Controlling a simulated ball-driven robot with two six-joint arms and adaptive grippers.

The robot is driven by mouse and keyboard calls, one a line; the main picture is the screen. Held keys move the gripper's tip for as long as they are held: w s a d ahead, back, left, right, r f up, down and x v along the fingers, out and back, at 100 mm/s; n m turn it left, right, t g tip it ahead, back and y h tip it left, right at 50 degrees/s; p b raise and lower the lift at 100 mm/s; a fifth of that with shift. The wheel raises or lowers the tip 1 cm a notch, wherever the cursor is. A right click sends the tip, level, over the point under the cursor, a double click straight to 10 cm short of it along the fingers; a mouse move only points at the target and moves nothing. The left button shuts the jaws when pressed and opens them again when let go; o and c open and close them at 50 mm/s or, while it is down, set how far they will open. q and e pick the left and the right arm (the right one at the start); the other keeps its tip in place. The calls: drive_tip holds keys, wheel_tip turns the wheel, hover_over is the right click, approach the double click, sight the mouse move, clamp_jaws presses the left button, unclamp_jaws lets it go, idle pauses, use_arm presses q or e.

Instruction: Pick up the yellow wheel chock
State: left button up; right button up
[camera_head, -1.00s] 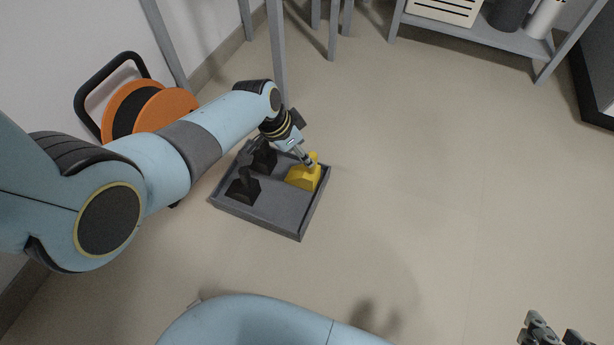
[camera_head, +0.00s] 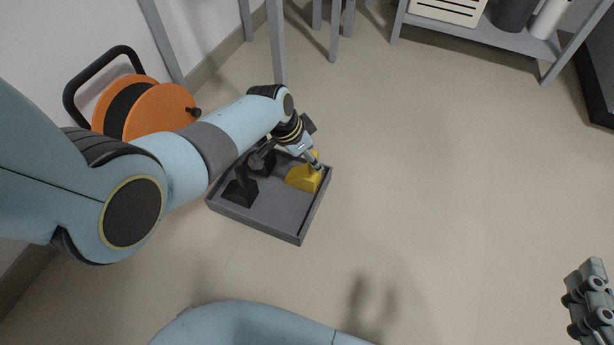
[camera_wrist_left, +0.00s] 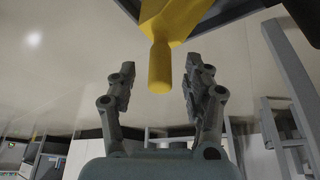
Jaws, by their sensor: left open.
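The yellow wheel chock (camera_head: 303,179) sits in a grey tray (camera_head: 262,226) on the floor, at the tray's right side. My left gripper (camera_head: 316,163) is at the chock's upper end in the head view, partly hiding it. In the left wrist view the chock's yellow handle (camera_wrist_left: 160,66) points down between the two open fingers of my left gripper (camera_wrist_left: 160,84), with a gap on both sides. My right gripper (camera_head: 590,300) is at the lower right edge of the head view, away from the tray; its jaw state is unclear.
Black chocks (camera_head: 240,190) stand in the tray's left part, partly hidden by my left arm. An orange cable reel (camera_head: 155,108) stands by the wall. Grey table legs (camera_head: 276,45) rise behind the tray. The floor to the right is clear.

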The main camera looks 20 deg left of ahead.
use_arm(q)
drive_tip(key=shift+b+x, duration=0.55)
drive_tip(key=shift+x, duration=0.2)
drive_tip(key=shift+w, duration=0.1)
use_arm(e)
drive_tip(key=w+r+n+t+y, duration=0.1)
drive_tip(key=w+r+t, duration=0.2)
drive_tip(key=r, duration=0.5)
drive_tip(key=shift+w+a+r+t, duration=0.15)
drive_tip(key=shift+w+a+t, duration=0.25)
drive_tip(key=shift+w+a, duration=0.1)
use_arm(q)
drive_tip(key=shift+c, duration=0.2)
clamp_jaws()
